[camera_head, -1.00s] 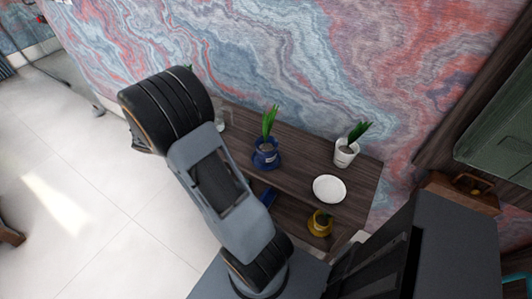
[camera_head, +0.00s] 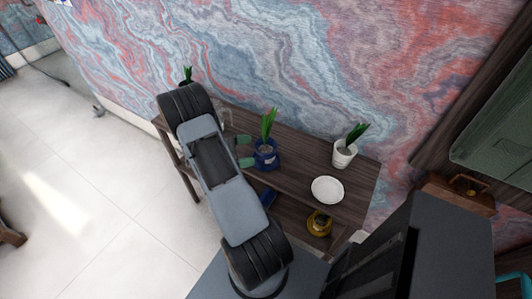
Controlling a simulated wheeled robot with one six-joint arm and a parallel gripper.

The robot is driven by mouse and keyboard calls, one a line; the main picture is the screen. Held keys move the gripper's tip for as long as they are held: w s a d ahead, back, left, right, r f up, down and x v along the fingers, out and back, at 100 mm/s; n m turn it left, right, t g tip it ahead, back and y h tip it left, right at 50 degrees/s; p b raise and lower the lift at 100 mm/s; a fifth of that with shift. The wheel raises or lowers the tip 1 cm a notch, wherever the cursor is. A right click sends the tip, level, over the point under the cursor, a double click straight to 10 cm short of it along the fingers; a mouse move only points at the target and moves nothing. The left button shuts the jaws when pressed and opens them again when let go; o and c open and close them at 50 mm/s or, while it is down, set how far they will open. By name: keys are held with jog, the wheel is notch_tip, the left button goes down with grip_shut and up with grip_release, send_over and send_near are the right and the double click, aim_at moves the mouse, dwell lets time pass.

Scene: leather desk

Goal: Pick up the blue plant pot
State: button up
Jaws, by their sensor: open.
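The blue plant pot (camera_head: 266,157) stands upright on the dark wooden table, with long green leaves rising from it. My gripper (camera_head: 248,151) is open just left of the pot. Its two greenish fingertips show apart, one above the other in the picture, and point at the pot's left side. I cannot tell whether they touch it. My arm hides the rest of the gripper and the left part of the table.
A white potted plant (camera_head: 343,156) stands to the right on the table (camera_head: 300,165). A white plate (camera_head: 327,190) and a yellow pot (camera_head: 319,223) are nearer the right front. A blue object (camera_head: 268,197) lies near the table's front edge.

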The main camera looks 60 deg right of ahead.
aim_at(263, 151)
jog(key=shift+p+x, duration=0.8)
jog(key=shift+x, duration=2.25)
jog(key=shift+w+d, duration=0.1)
jog(key=c, duration=1.1)
